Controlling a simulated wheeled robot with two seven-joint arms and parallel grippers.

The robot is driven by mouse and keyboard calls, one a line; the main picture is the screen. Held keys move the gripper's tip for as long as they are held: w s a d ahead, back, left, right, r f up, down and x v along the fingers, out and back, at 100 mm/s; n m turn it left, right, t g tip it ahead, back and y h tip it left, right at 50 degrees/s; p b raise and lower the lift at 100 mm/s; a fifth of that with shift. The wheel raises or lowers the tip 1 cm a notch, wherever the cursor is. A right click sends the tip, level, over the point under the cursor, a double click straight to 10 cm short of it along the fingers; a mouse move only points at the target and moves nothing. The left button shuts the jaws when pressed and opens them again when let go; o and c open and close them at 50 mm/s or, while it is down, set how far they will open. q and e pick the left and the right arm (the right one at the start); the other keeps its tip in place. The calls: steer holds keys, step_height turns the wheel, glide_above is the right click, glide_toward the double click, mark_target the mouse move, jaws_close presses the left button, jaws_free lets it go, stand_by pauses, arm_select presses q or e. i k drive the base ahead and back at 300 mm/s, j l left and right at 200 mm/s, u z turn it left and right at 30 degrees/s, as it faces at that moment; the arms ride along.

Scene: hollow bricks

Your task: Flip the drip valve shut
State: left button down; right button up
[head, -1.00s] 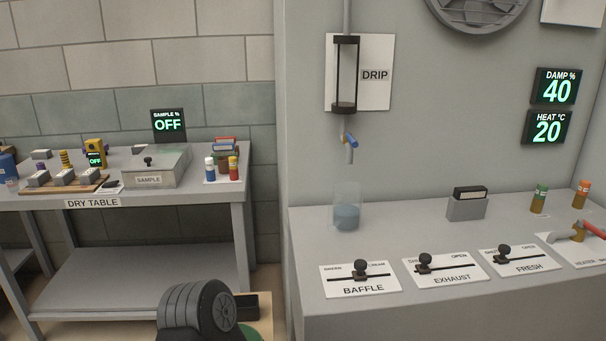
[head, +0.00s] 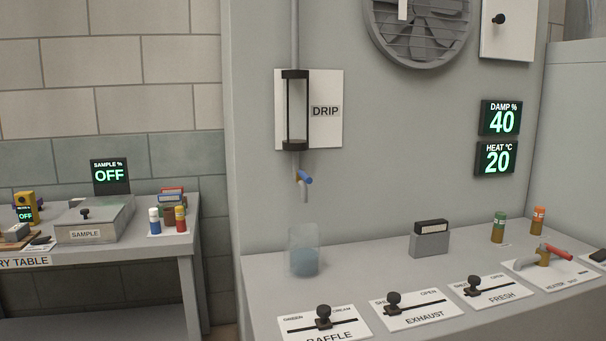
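The drip valve's blue lever (head: 305,177) sits on a small grey spout (head: 302,192) under a clear tube with black ends (head: 295,112), beside a DRIP label. The lever is tilted, sloping down to the right. A clear beaker (head: 304,250) with bluish liquid in its lower part stands on the grey counter below the spout. Whether drops are falling cannot be seen. Neither of my grippers shows in the head view.
The grey counter (head: 385,258) holds BAFFLE, EXHAUST and FRESH sliders along its front, a grey block (head: 430,240) behind them, and a red-handled heater valve (head: 548,255) at right. Displays read DAMP 40 and HEAT 20. A dry table with a SAMPLE box (head: 95,218) stands at left.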

mark_target(300, 174)
steer(key=j, duration=0.55)
steer(key=k+j+z, duration=0.15)
steer(key=j, duration=1)
steer(key=z, duration=0.05)
